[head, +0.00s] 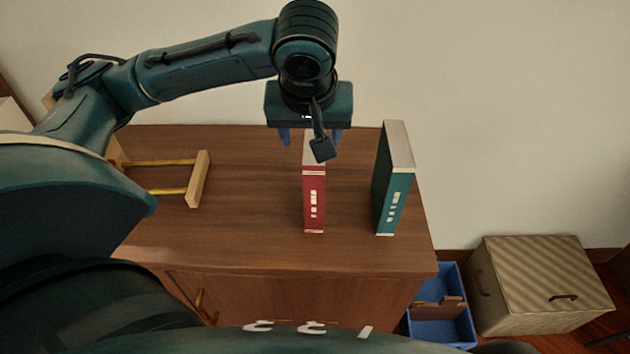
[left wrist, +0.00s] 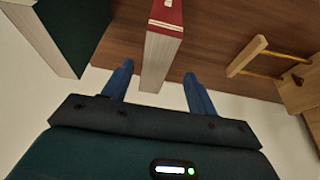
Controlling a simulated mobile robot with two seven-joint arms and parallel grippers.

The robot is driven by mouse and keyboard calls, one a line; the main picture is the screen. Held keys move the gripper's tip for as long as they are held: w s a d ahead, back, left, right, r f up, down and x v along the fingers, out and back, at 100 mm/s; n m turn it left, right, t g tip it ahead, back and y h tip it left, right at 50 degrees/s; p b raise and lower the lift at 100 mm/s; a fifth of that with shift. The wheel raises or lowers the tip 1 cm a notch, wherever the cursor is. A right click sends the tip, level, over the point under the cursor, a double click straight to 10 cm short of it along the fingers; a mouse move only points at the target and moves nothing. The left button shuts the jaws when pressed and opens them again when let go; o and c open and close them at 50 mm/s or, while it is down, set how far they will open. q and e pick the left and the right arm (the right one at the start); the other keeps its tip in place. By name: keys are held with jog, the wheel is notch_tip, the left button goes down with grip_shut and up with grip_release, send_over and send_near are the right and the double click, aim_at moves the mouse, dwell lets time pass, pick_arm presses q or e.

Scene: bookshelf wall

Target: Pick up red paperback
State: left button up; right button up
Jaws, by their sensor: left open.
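The red paperback (head: 314,200) stands upright on the wooden cabinet top, its spine facing me in the head view. My left gripper (head: 310,137) is open above and around the far part of the book, whose far top is partly hidden by the gripper. In the left wrist view the red paperback (left wrist: 165,45) shows its red spine and pale page edges between the two blue fingers of my left gripper (left wrist: 157,82). There is a visible gap on both sides of the book. My right gripper is not in view.
A green book (head: 393,180) stands upright to the right of the red one. A wooden rack with brass rods (head: 198,180) is on the left of the cabinet top (head: 250,225). A blue crate (head: 440,325) and a striped box (head: 540,285) stand on the floor at right.

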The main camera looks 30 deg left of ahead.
pick_arm(q)
jog(key=d+x, duration=0.1)
jog(key=x, duration=0.5)
jog(key=shift+w+a+b, duration=0.3)
jog(key=shift+b, duration=0.05)
jog(key=shift+f+p, duration=0.25)
jog(key=shift+p, duration=0.15)
dwell(0.3)
grip_shut()
dwell(0.5)
jog(key=shift+r, duration=0.1)
dwell(0.8)
